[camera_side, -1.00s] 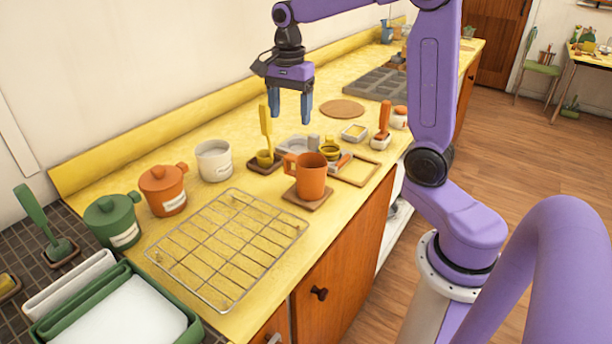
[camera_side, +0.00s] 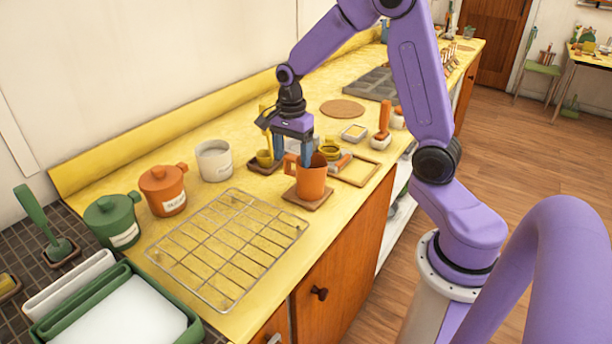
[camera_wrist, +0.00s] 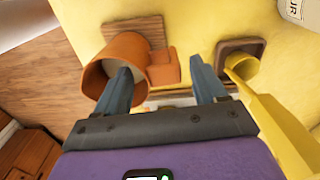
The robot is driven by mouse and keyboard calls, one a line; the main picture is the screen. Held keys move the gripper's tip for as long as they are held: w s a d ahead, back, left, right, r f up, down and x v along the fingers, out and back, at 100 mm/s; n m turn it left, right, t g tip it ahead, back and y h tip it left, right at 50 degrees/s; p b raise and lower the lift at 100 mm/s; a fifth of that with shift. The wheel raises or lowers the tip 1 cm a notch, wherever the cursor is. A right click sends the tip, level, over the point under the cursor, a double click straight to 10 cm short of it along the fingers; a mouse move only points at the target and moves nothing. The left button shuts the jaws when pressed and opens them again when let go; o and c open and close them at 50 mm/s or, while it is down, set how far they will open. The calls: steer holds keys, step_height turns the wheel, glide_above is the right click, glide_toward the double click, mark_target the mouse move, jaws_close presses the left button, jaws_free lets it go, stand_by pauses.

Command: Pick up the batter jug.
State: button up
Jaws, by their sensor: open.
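The batter jug, an orange mug-shaped jug (camera_side: 312,183), stands upright on a small brown square coaster (camera_side: 296,200) near the counter's front edge. Its handle (camera_side: 289,163) points left in the side view. My gripper (camera_side: 292,162) is open, pointing down at the jug's handle side. In the wrist view the jug (camera_wrist: 99,87) is at upper left, with its handle (camera_wrist: 163,70) between my two fingers (camera_wrist: 160,64). The left finger overlaps the jug's mouth there; whether it is inside or above the rim I cannot tell. The other finger is beyond the handle.
A yellow cup (camera_side: 265,158) with a tall utensil, partly hidden, stands on a dark coaster just left of my gripper. A wire rack (camera_side: 230,250) lies at the front left. A white canister (camera_side: 214,161) and orange pot (camera_side: 163,190) stand behind it. A wooden frame (camera_side: 366,180) lies right.

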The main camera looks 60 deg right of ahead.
steer(key=shift+w+d+f, duration=0.1)
steer(key=shift+f, duration=1.2)
steer(key=shift+w+d+f, duration=0.1)
steer(key=shift+f, duration=1.2)
steer(key=c, duration=1.3)
